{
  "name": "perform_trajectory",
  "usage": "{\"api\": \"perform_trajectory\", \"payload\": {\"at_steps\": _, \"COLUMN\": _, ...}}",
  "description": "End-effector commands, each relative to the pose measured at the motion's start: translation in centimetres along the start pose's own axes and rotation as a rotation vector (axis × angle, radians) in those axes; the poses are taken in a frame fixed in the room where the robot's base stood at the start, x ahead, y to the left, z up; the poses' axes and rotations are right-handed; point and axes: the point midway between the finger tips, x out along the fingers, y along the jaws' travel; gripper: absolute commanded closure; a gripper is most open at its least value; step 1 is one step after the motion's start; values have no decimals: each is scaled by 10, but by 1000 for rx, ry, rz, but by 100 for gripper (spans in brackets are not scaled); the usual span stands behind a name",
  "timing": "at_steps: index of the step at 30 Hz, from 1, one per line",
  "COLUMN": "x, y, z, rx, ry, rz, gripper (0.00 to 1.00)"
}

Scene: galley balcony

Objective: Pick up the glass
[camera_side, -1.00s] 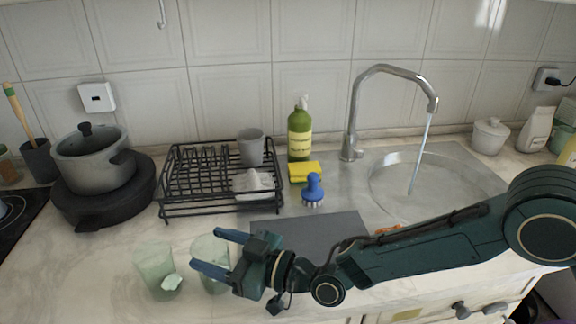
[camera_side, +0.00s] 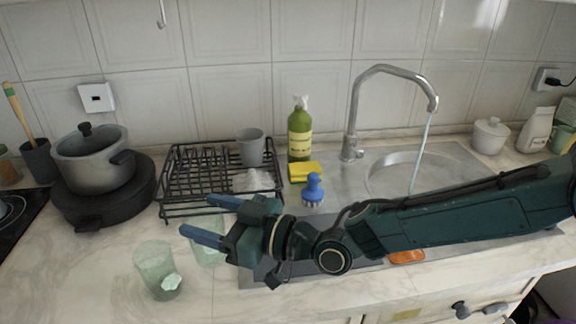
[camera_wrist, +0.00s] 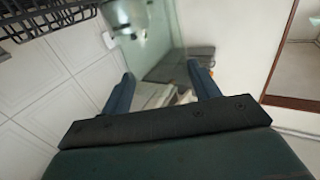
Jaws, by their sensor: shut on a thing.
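My gripper (camera_side: 208,219) is shut on a pale green, see-through glass (camera_side: 208,254). One blue finger is on each side of it, and the upper part of the glass is partly hidden by the near finger. In the wrist view the glass (camera_wrist: 165,68) shows between the two fingers (camera_wrist: 162,88), with other things visible through it. The glass looks upright and seems to be above the counter. A second similar glass (camera_side: 150,258) stands on the counter to the left, with a pale crumpled piece at its lower right side.
A black dish rack (camera_side: 185,202) with a grey cup (camera_side: 251,148) stands just behind my gripper. A pot (camera_side: 92,165) stands at left. A blue brush (camera_side: 313,188), yellow sponge (camera_side: 305,171) and green bottle (camera_side: 300,135) stand by the sink (camera_side: 385,180). The tap runs.

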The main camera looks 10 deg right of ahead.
Motion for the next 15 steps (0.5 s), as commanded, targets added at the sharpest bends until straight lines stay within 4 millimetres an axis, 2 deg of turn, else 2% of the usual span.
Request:
{"api": "perform_trajectory", "payload": {"at_steps": 1, "x": 0, "y": 0, "z": -15, "rx": -1, "ry": 7, "rz": -1, "gripper": 82}}
{"api": "perform_trajectory", "payload": {"at_steps": 6, "x": 0, "y": 0, "z": -54, "rx": -3, "ry": 8, "rz": -1, "gripper": 82}}
{"api": "perform_trajectory", "payload": {"at_steps": 15, "x": 0, "y": 0, "z": -104, "rx": -2, "ry": 5, "rz": -1, "gripper": 82}}
